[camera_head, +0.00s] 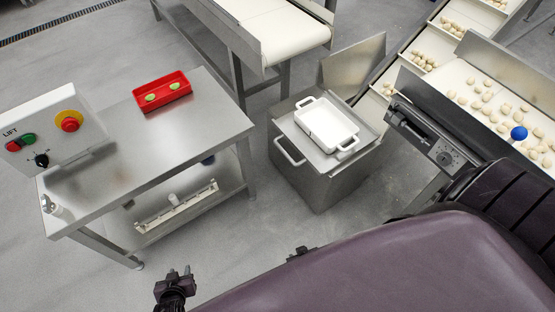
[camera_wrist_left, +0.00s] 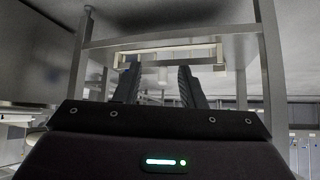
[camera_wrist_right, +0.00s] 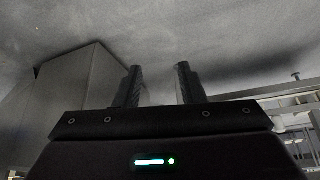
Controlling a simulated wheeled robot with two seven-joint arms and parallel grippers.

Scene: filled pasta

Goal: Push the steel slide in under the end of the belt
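A steel box (camera_head: 322,185) with a front handle (camera_head: 290,152) stands on the floor at the middle, a white two-handled tray (camera_head: 327,125) on its top. A bare steel plate (camera_head: 352,67) rises tilted behind it; I cannot tell whether box or plate is the slide. The lower end of a cleated belt (camera_head: 376,105) with pasta lies just right of the plate. My left gripper (camera_head: 180,275) is open and empty, well in front of the box. My right gripper (camera_wrist_right: 158,88) is open and empty; a steel block (camera_wrist_right: 75,95) shows to its left.
A steel table (camera_head: 165,145) at left bears a red tray (camera_head: 162,92) and a control box (camera_head: 50,130) with a red knob. Another white belt (camera_head: 275,25) stands at the back. Floor between table and box is clear.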

